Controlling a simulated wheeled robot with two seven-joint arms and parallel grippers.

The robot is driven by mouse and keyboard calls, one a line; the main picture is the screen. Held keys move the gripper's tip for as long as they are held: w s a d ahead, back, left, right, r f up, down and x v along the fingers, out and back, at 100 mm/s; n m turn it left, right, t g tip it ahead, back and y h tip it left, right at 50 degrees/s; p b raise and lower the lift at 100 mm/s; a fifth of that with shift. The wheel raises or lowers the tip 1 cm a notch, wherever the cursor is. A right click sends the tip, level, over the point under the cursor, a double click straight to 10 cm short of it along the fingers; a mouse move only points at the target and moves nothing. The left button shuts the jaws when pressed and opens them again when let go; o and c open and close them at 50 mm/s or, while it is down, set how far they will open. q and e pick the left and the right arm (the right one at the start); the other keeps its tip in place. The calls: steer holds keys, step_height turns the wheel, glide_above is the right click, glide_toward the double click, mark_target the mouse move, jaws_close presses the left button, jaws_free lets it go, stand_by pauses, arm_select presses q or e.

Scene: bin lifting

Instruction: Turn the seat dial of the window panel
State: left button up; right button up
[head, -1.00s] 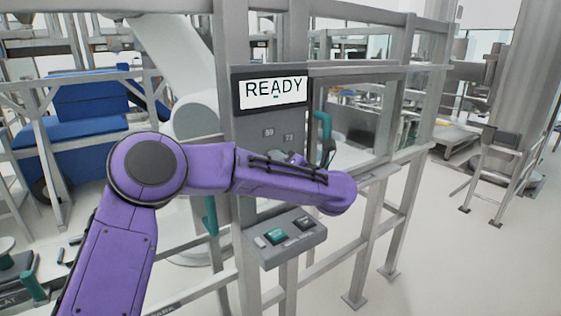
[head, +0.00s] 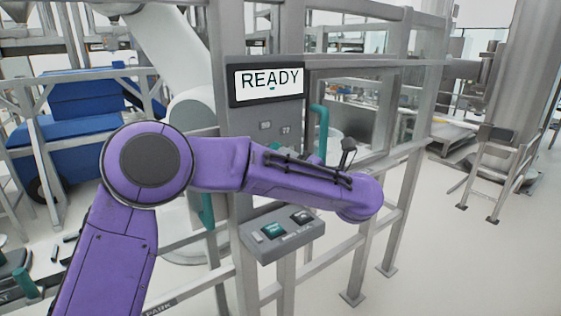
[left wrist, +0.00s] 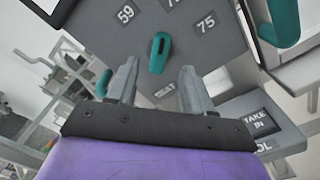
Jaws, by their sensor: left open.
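The teal seat dial (left wrist: 159,52) sits on the grey window panel (left wrist: 222,45) in the left wrist view, its bar pointing nearly straight up the picture. Number labels, 59 (left wrist: 125,14) and 75 (left wrist: 206,23), flank it, and a third is cut off at the top. In the head view the panel (head: 243,118) shows behind my purple left arm, which hides the dial. My right gripper is out of view.
A READY screen (head: 269,82) tops the panel. A teal handle (head: 320,125) stands at its right. A button box (head: 285,236) juts out below my arm; its TAKE IN button (left wrist: 262,122) shows in the wrist view. Grey frame rails run right; open floor lies beyond.

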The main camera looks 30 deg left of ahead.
arm_select(q)
steer(key=v, duration=0.4)
steer(key=shift+d+b, duration=0.25)
steer(key=shift+b, duration=0.1)
steer(key=w+d+f+m+t+h, duration=0.4)
steer(key=f+m+t, duration=0.3)
steer(key=m, duration=0.6)
steer(key=s+f+m+h, duration=0.2)
steer(key=f+m+h, duration=0.3)
steer(key=f, duration=0.6)
steer(key=s+f+m+h, duration=0.2)
steer(key=f+m, duration=0.5)
steer(key=f, duration=0.4)
steer(key=s+a+f+m+g+h, duration=0.25)
steer(key=s+f+m+g, duration=0.3)
steer(key=s+f, duration=1.05)
steer(key=s+a+f+m+g, duration=0.1)
steer(key=s+f, duration=0.3)
steer(key=s, duration=0.5)
steer(key=s+a+f+m+g, duration=0.1)
steer(key=s+a+f+g, duration=0.3)
steer(key=s, duration=0.6)
steer(key=shift+s, duration=0.2)
